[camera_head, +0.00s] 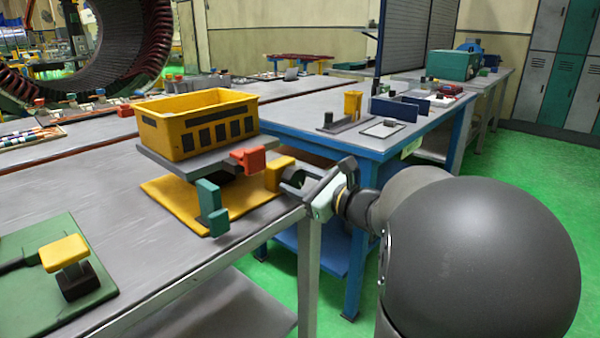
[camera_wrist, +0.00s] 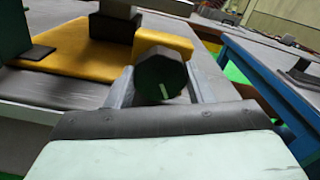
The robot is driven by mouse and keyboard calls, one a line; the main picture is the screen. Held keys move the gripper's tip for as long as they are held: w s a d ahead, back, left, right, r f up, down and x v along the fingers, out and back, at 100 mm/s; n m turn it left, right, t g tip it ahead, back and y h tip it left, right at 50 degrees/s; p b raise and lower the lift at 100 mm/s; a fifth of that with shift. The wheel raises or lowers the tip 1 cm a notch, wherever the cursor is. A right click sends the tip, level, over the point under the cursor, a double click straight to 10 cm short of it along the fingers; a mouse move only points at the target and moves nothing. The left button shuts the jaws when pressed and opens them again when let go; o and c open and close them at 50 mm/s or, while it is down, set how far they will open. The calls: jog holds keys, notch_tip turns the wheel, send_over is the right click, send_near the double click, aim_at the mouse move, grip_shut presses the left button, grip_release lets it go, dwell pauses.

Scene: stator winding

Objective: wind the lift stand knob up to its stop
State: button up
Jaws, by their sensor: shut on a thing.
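The lift stand has a yellow base (camera_head: 165,205) and a grey top plate (camera_head: 170,163), with a yellow crate (camera_head: 200,128) on the plate. The base also shows in the wrist view (camera_wrist: 75,60). The knob (camera_wrist: 158,78) is a dark, many-sided piece with a short pale mark low on its face. My gripper (camera_head: 291,181) is at the right side of the stand, shut on the knob. In the wrist view, one finger of my gripper (camera_wrist: 160,84) lies on each side of the knob. In the head view my gripper and the yellow block hide most of the knob.
A red block (camera_head: 248,158) and a teal upright piece (camera_head: 211,208) are at the stand's front. A green plate with a yellow-topped piece (camera_head: 63,252) lies at the lower left. A blue-framed table (camera_head: 330,135) stands behind my gripper. Bare grey bench top lies left of the stand.

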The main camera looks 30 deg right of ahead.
jog(key=m+p, duration=0.3)
jog(key=m, duration=0.1)
jog(key=shift+r, duration=0.1)
jog(key=shift+m+p, duration=0.65)
jog(key=shift+m, duration=0.25)
jog(key=o, duration=1)
jog(key=p+v, duration=0.1)
jog(key=v, duration=1.6)
jog(key=shift+s+p, duration=0.25)
jog(key=shift+p, duration=0.05)
